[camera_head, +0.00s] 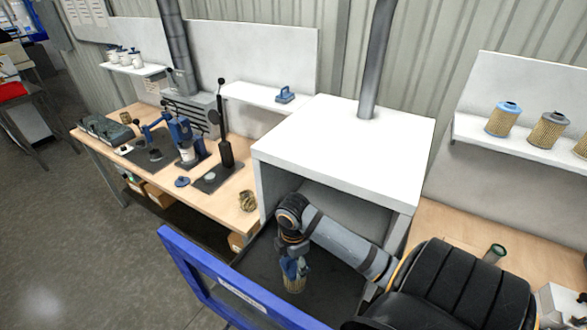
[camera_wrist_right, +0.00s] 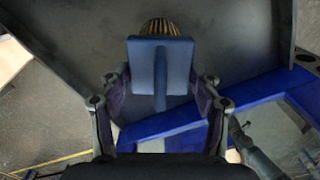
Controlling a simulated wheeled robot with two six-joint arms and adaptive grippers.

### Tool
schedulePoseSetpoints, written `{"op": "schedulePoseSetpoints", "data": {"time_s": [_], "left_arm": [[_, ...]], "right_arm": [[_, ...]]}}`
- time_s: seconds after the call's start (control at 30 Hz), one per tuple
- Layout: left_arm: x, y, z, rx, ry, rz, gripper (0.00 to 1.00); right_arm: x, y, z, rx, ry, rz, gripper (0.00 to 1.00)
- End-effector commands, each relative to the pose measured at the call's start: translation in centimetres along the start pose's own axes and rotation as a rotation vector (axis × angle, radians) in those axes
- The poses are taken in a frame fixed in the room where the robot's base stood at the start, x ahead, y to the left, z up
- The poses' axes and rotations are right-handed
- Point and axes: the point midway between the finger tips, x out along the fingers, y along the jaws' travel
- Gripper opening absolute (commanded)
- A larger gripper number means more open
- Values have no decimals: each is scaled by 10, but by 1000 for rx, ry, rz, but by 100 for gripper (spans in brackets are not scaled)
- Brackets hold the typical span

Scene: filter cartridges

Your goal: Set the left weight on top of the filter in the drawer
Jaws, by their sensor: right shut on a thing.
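My right gripper (camera_head: 291,262) reaches down in front of the white cabinet, over the dark drawer floor (camera_head: 262,262). It is shut on a blue weight (camera_wrist_right: 178,64), a square plate with a handle; the fingers are on both sides of the handle in the right wrist view. The pleated tan filter (camera_head: 294,285) stands directly below the weight, and its edge shows past the plate in the right wrist view (camera_wrist_right: 160,27). The weight is over the filter; I cannot tell whether they touch. My left gripper is not in view.
The drawer's blue front (camera_head: 225,285) stands pulled out from the white cabinet (camera_head: 345,140). Another blue weight (camera_head: 285,95) sits on the wall shelf (camera_head: 250,98). Several filters stand on the right shelf (camera_head: 520,140). A wooden bench (camera_head: 235,190) with tools is at left.

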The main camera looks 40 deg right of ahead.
Motion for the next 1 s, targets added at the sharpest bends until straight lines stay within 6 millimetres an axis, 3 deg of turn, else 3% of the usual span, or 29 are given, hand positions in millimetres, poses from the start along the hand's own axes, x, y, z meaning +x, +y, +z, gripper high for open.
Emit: {"op": "schedulePoseSetpoints", "data": {"time_s": [0.47,0.5,0.7,1.0], "left_arm": [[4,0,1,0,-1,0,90],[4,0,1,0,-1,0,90],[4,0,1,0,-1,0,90],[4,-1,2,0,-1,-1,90]], "right_arm": [[6,0,0,0,0,1,1],[6,0,0,0,0,2,66],[6,0,0,0,0,1,90],[7,0,0,1,0,-1,90]]}}
